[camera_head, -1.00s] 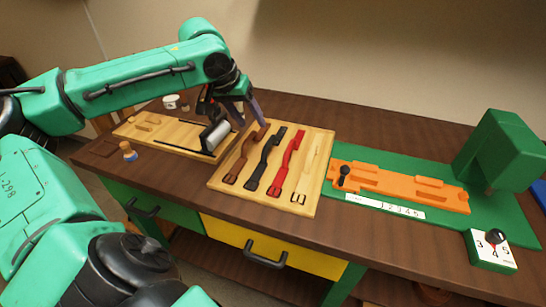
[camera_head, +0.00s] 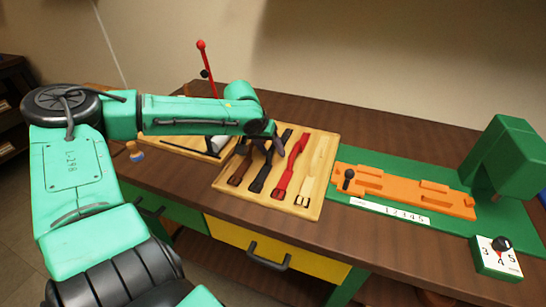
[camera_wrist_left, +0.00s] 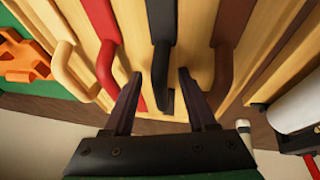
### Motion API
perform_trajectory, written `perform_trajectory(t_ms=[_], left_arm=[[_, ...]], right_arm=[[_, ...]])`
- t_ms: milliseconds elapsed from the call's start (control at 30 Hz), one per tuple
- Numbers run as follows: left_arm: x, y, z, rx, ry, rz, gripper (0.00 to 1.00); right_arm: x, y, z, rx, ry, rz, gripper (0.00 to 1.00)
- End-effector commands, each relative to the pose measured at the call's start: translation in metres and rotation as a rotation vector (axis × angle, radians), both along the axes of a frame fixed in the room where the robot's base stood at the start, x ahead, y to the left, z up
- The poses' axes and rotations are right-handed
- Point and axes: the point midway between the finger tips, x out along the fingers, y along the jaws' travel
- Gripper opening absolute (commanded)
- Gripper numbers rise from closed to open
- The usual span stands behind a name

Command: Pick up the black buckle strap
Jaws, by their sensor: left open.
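The black buckle strap (camera_head: 259,178) lies on a light wooden board (camera_head: 316,208), between a brown strap (camera_head: 239,171) and a red strap (camera_head: 289,170). My left gripper (camera_head: 273,147) is over the upper part of the black strap and hides some of it. In the left wrist view the black strap (camera_wrist_left: 161,32) runs down to between the two fingertips (camera_wrist_left: 159,78) of my open gripper. The fingers do not visibly grip it. The red strap (camera_wrist_left: 103,40) is beside the left finger and the brown strap (camera_wrist_left: 228,50) is beyond the right finger. My right gripper is not in view.
A cream strap (camera_head: 314,168) lies at the board's right side. An orange fixture (camera_head: 400,187) stands on a green base to the right, with a green machine (camera_head: 503,150) beyond. A second board with a white roller (camera_head: 217,144) is to the left. A red-topped lever (camera_head: 207,65) stands behind.

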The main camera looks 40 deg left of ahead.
Motion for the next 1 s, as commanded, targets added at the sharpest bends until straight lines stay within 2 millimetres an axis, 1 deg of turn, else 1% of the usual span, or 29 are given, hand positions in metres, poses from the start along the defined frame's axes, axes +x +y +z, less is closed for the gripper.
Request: perform_trajectory(t_ms=[167, 200, 267, 300, 333, 367, 667, 767, 867, 967, 1000], left_arm=[[0.001, 0.000, 0.000, -0.001, 0.000, 0.000, 0.57], [0.001, 0.000, 0.000, -0.001, 0.000, 0.000, 0.53], [0.000, 0.000, 0.000, -0.001, 0.000, 0.000, 0.30], [0.000, 0.000, 0.000, -0.001, 0.000, 0.000, 0.15], [0.000, 0.000, 0.000, -0.001, 0.000, 0.000, 0.04], [0.000, 0.000, 0.000, -0.001, 0.000, 0.000, 0.00], [0.000, 0.000, 0.001, -0.001, 0.000, 0.000, 0.00], [0.001, 0.000, 0.006, -0.001, -0.003, 0.000, 0.00], [0.001, 0.000, 0.018, -0.001, -0.004, 0.000, 0.00], [0.002, 0.000, 0.042, 0.000, -0.008, 0.000, 0.00], [0.002, 0.000, 0.054, 0.000, -0.008, -0.001, 0.00]], right_arm=[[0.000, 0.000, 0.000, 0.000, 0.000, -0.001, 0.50], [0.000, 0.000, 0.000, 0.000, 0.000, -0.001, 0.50], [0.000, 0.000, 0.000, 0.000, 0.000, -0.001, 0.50], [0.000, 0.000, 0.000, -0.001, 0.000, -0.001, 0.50], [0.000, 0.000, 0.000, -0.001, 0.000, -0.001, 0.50], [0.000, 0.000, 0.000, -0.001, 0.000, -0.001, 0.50], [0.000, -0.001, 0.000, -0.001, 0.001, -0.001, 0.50], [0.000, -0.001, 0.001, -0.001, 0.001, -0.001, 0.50], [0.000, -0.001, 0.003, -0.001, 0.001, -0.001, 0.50], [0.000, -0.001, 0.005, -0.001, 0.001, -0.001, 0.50], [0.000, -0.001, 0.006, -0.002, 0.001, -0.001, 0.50]])
